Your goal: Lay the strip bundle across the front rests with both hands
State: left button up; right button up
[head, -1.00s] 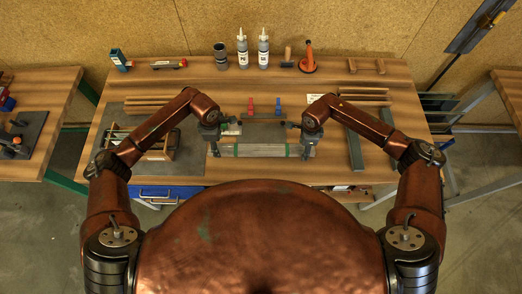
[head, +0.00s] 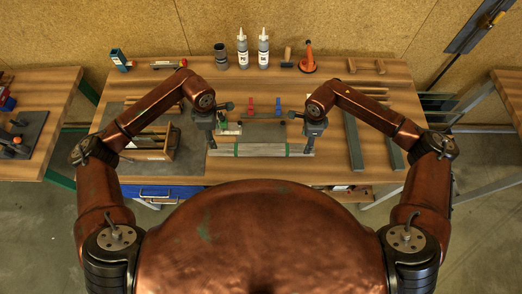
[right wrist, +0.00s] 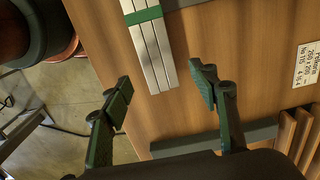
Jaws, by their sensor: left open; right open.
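The strip bundle (head: 262,149), pale grey strips with green bands, lies crosswise near the bench's front edge. Its end with one green band also shows in the right wrist view (right wrist: 158,55). My left gripper (head: 211,138) is open above the bundle's left end. My right gripper (head: 308,142) is open above its right end. In the right wrist view the open jaws (right wrist: 163,86) are empty and the strip end shows beyond them, apart from the fingers. The front rests cannot be made out clearly; they may be hidden under the bundle.
Behind the bundle are a grey plate (head: 262,131) and red (head: 250,106) and blue (head: 278,106) upright pieces. A wooden rack (head: 152,143) stands left on a dark mat. Grey bars (head: 353,145) lie right. Bottles (head: 242,50) and tools line the back.

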jog(key=shift+r, duration=2.4)
